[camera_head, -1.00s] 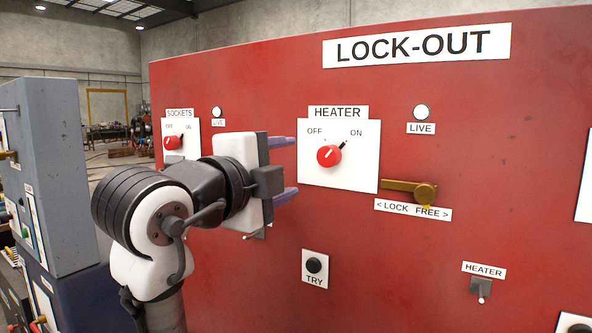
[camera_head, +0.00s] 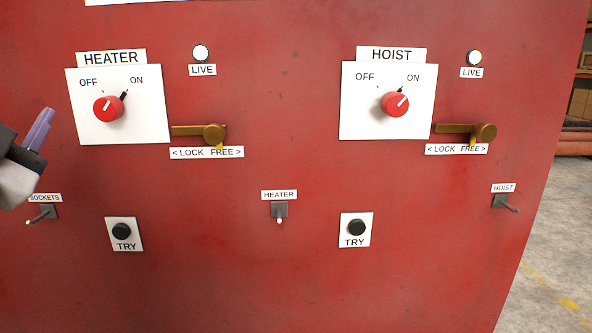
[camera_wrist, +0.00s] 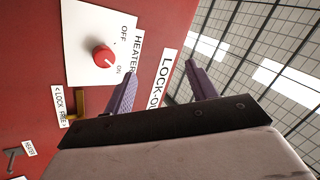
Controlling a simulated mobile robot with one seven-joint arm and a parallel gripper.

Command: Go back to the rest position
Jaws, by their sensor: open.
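My gripper (camera_wrist: 162,73) is open and empty in the wrist view, its two purple fingers apart. In the head view only part of it shows, with one purple finger (camera_head: 38,130) at the left edge; the rest is out of frame. It is in front of the red panel (camera_head: 290,180), left of the HEATER plate, and touches nothing that I can see. The red HEATER knob (camera_head: 108,109) sits on a white plate and also shows in the wrist view (camera_wrist: 103,56). Its black pointer leans towards ON.
The red HOIST knob (camera_head: 395,104) is at right. Brass lock levers sit beside the HEATER (camera_head: 213,133) and HOIST (camera_head: 486,131) plates. TRY buttons (camera_head: 122,231) (camera_head: 357,227) and small toggles (camera_head: 279,210) stick out below. Open floor (camera_head: 560,250) lies right of the panel.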

